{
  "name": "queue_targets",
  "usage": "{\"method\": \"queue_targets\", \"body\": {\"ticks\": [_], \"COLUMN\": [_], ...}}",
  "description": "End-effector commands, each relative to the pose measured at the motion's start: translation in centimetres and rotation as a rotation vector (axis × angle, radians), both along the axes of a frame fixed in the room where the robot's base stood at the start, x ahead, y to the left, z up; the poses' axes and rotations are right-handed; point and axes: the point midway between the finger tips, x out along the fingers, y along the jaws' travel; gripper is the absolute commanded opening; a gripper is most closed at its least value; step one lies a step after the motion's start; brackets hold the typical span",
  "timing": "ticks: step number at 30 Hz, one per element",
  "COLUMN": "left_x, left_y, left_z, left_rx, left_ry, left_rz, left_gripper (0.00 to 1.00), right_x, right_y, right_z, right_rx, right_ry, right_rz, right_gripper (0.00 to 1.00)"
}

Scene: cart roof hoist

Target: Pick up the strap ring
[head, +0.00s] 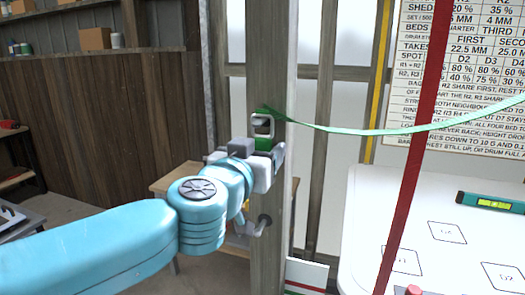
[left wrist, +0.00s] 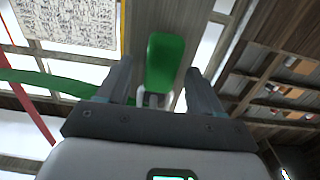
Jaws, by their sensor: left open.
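The strap ring (head: 263,125) is a small grey, squarish ring with green parts, up against the wooden post. A green strap (head: 350,131) runs from it to the right. My left gripper (head: 261,154) is just below the ring, in front of the post. In the left wrist view, a rounded green piece (left wrist: 166,60) shows between and beyond the open fingers of the gripper (left wrist: 159,72). A grey metal part shows at its lower end. I cannot tell whether the fingers touch it. My right gripper is not in view.
The wooden post (head: 268,60) stands close behind the gripper. A red strap (head: 415,150) crosses slantwise on the right. A white surface (head: 450,215) with marked squares holds a teal level (head: 490,202). A wooden bench (head: 180,179) stands behind the arm.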

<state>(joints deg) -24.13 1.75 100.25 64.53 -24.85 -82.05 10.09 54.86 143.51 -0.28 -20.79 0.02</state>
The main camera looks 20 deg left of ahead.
Motion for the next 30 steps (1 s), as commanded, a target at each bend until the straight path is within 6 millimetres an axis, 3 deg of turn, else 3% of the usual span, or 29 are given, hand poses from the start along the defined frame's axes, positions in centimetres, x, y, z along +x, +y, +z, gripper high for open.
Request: {"method": "queue_targets", "body": {"ticks": [8, 12, 14, 23, 28, 30], "left_x": [0.4, 0.4, 0.4, 0.4, 0.4, -0.7], "left_y": [0.0, 0.0, 0.0, 0.0, 0.0, 0.0], "left_z": [0.0, 0.0, 0.0, 0.2, 1.9, 1.6], "left_rx": [0.000, 0.000, 0.000, 0.000, -0.001, 0.000], "left_ry": [0.000, 0.000, 0.000, 0.001, 0.000, -0.002], "left_rz": [-0.001, 0.000, 0.000, 0.000, -0.001, -0.001], "left_gripper": [0.66, 0.20, 0.04, 0.04, 0.04, 0.04], "right_x": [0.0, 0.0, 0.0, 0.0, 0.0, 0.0], "right_y": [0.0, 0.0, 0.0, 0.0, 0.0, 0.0], "right_z": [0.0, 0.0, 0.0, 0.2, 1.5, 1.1], "right_rx": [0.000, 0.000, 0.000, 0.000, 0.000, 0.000], "right_ry": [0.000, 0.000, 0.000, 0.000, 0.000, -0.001], "right_rz": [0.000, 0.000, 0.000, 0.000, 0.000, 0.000], "right_gripper": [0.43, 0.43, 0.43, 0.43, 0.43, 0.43]}}
